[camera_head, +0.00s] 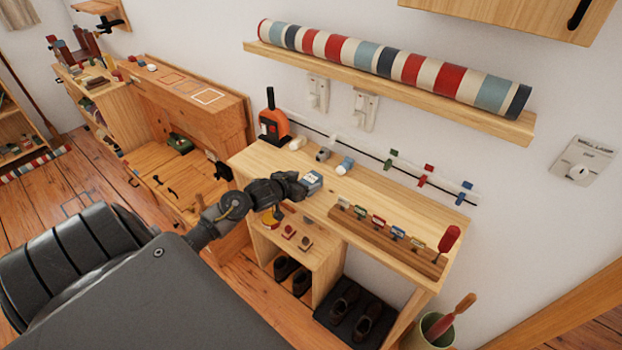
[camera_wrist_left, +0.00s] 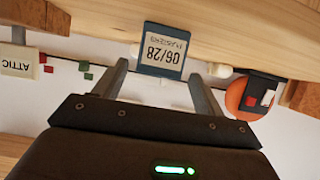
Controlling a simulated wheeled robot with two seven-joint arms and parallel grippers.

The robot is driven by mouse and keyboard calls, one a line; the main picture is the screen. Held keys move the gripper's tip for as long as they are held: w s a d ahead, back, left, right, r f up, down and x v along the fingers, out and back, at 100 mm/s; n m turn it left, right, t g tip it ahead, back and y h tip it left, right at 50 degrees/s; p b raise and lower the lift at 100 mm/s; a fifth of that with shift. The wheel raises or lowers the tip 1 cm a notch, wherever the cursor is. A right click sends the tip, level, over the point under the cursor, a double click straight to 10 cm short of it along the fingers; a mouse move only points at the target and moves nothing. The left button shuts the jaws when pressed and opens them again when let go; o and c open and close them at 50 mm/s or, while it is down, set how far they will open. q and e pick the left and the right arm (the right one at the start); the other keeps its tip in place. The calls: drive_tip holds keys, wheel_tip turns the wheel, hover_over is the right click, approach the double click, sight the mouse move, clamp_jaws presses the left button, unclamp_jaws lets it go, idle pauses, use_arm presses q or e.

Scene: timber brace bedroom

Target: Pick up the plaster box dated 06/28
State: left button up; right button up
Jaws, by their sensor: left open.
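The plaster box (camera_head: 312,179) is a small blue box with a white label, at the front edge of the wooden bench top. In the left wrist view the box (camera_wrist_left: 163,50) shows upside down, and its label reads 06/28. My left gripper (camera_head: 297,185) is at the box; in the left wrist view its open fingers (camera_wrist_left: 159,75) stand on either side of the box's label end. I cannot tell whether a finger touches it. My right gripper is not in view.
A white and blue container (camera_head: 345,165) and small grey and cream items stand behind the box. An orange and black object (camera_head: 274,124) is at the back left. A wooden rack (camera_head: 385,237) of labelled pieces lies to the right. A shelf with a striped roll (camera_head: 390,62) hangs above.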

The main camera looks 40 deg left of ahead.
sight(311, 178)
use_arm(q)
drive_tip(key=shift+w, duration=0.25)
drive_tip(key=x, duration=0.2)
drive_tip(key=p+x, duration=0.1)
drive_tip(key=x, duration=0.1)
drive_tip(key=shift+w+d+r, duration=0.1)
drive_tip(key=shift+w+d, duration=0.15)
drive_tip(key=shift+w, duration=0.15)
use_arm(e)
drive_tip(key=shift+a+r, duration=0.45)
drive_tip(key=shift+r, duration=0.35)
use_arm(q)
drive_tip(key=shift+c, duration=0.3)
drive_tip(key=c, duration=1.1)
drive_tip(key=shift+o, duration=0.2)
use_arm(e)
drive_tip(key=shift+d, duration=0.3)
